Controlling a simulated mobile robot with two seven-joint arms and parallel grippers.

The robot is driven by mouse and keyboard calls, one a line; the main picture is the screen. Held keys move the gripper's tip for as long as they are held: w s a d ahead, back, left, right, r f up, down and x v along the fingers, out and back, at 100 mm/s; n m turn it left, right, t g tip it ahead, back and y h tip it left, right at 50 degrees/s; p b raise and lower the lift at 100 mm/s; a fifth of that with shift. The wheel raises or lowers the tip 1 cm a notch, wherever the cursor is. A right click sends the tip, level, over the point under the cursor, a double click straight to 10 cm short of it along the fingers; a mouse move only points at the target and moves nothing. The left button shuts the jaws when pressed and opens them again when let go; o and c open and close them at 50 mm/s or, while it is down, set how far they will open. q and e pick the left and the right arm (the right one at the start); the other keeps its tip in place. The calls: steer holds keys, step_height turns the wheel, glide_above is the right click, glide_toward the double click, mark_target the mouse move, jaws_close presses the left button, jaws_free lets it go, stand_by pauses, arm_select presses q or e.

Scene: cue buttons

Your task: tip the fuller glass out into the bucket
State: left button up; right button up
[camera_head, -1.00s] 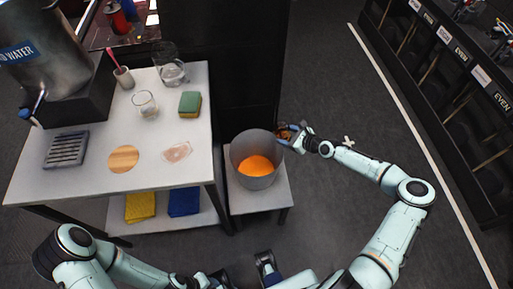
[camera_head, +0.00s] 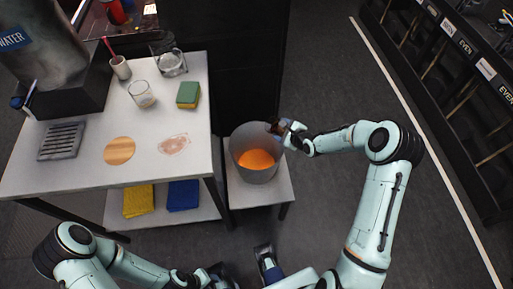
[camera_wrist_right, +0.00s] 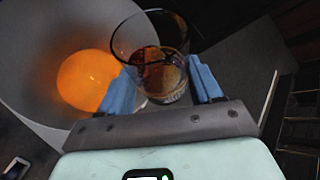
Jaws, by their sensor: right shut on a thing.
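My right gripper (camera_head: 283,130) is shut on a clear glass (camera_wrist_right: 152,55) with dark amber liquid in it. The glass is at the bucket's upper right rim in the head view. The grey bucket (camera_head: 238,142) has a bright orange bottom area (camera_head: 257,159); it also fills the left of the wrist view (camera_wrist_right: 35,60). How far the held glass is tilted is hard to tell. A second clear glass (camera_head: 142,95) stands on the table and looks nearly empty. My left gripper (camera_head: 242,268) is at the bottom edge, partly cut off; its opening is unclear.
The bucket stands on a low white stand (camera_head: 239,199) beside the white table (camera_head: 75,189). The table holds a glass jug (camera_head: 170,62), a green sponge (camera_head: 188,94), a cup (camera_head: 121,68), a wooden disc (camera_head: 119,151) and a grey grate (camera_head: 62,141).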

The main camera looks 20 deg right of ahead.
steer(key=shift+a+f+n+h+b, duration=0.3)
steer(key=shift+n+h+b, duration=0.1)
steer(key=shift+b, duration=0.65)
steer(key=shift+a+r+h+p, duration=0.1)
steer(key=shift+r+h+p, duration=0.2)
steer(key=shift+r+h, duration=0.15)
steer(key=shift+r+n+p, duration=0.25)
steer(key=shift+n+p, duration=0.15)
steer(key=shift+p, duration=0.05)
steer(key=shift+a+f+n+h+p, duration=0.15)
steer(key=shift+f+n+h+p, duration=0.25)
steer(key=shift+h+p, duration=0.4)
steer(key=shift+w+r, duration=0.1)
steer(key=shift+r, duration=0.05)
steer(key=shift+h, duration=0.25)
arm_select(q)
steer(key=shift+f, duration=0.1)
arm_select(e)
steer(key=shift+n, duration=0.3)
steer(key=shift+a+r+h, duration=0.1)
steer(key=shift+h, duration=0.2)
